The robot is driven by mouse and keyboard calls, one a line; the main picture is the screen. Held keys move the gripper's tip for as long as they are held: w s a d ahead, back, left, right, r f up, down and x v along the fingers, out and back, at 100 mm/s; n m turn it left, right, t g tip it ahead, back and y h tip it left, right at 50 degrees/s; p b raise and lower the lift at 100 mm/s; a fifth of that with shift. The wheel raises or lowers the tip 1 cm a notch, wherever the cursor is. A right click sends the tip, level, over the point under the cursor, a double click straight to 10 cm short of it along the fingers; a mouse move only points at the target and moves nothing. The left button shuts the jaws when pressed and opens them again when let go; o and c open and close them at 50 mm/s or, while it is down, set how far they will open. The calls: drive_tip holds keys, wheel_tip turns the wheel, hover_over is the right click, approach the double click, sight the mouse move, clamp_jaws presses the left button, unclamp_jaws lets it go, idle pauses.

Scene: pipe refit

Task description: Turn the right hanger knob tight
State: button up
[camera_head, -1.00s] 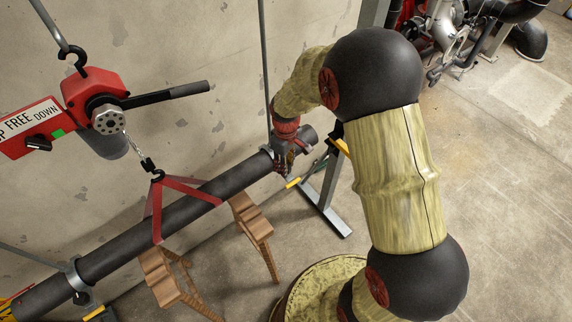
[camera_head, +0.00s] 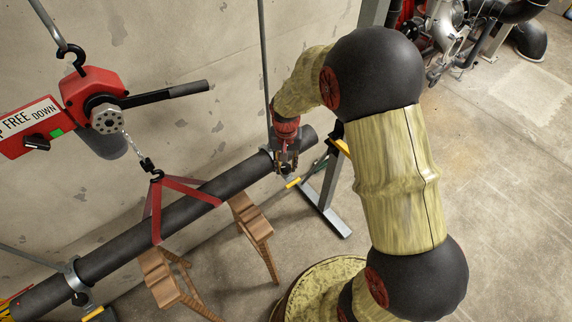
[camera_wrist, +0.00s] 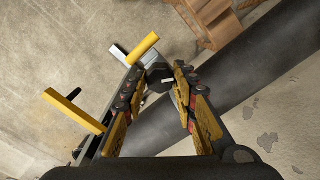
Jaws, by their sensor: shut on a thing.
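In the head view my gripper (camera_head: 286,167) is at the right end of the dark pipe (camera_head: 190,212), at the right hanger. In the wrist view my gripper (camera_wrist: 164,92) has its two fingers on either side of the black right hanger knob (camera_wrist: 160,74) and is shut on it. The wrist view also shows the pipe (camera_wrist: 245,75) behind the right finger. In the head view the gripper hides the knob and most of the right hanger (camera_head: 267,151). How tight the knob is cannot be seen.
A red hoist (camera_head: 95,100) with a red sling (camera_head: 155,215) is at the pipe's left. Wooden trestles (camera_head: 255,230) stand below the pipe. A grey stand with yellow handles (camera_head: 293,183) is beside the gripper.

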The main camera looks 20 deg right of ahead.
sight(286, 166)
drive_tip(key=m, duration=0.5)
drive_tip(key=shift+m, duration=0.3)
drive_tip(key=m, duration=0.4)
drive_tip(key=shift+m, duration=0.4)
drive_tip(key=o, duration=1.2)
drive_tip(key=shift+c, duration=0.2)
wheel_tip(286, 166, up, 12)
idle(0.3)
